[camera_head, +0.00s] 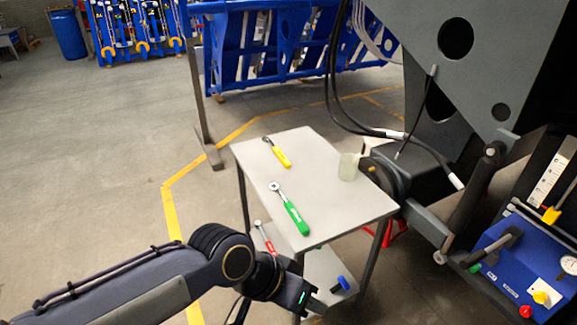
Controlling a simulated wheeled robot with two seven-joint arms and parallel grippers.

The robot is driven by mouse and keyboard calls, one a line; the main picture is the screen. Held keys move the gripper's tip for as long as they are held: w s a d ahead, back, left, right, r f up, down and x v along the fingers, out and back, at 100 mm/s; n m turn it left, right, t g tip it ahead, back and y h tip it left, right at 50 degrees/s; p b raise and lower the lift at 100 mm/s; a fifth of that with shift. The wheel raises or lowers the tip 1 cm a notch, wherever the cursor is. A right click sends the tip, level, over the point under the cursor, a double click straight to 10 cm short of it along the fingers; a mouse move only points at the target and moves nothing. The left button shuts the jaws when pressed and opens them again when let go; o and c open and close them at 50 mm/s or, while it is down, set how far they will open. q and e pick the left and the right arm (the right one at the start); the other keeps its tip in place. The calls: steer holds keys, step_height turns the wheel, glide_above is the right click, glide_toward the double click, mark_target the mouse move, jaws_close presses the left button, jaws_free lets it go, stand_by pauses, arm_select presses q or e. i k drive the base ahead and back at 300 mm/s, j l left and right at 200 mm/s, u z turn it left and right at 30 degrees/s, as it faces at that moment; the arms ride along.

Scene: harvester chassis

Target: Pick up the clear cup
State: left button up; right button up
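The clear cup (349,167) is a pale see-through cup standing upright near the right edge of the grey table top (333,205). My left gripper (318,301) is low at the front of the table, below the top's front edge and well apart from the cup. It is small and dark here, so I cannot tell whether its fingers are open or shut. My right gripper is not in view.
A yellow-handled tool (280,155) and a green-handled ratchet (293,215) lie on the top. A red-handled tool (266,240) and a blue-handled item (343,284) are lower down. The grey machine (475,70) and black hoses (365,128) crowd the cup's right side.

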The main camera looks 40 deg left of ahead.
mark_target(348, 167)
steer(key=u, duration=1)
steer(key=i+j+z, duration=0.1)
steer(key=j, duration=0.25)
steer(key=i+j, duration=0.3)
steer(key=i+j+z, duration=0.15)
steer(key=j, duration=0.25)
steer(key=i+j, duration=0.25)
steer(key=i+j+z, duration=0.15)
steer(key=j, duration=0.3)
steer(key=i+j+z, duration=0.1)
steer(key=j, duration=0.3)
steer(key=i+j, duration=0.2)
steer(key=j, duration=0.2)
steer(key=i+j+z, duration=0.15)
steer(key=j, duration=0.25)
steer(key=i+j+z, duration=0.1)
steer(key=i+j, duration=0.3)
steer(key=j, duration=0.1)
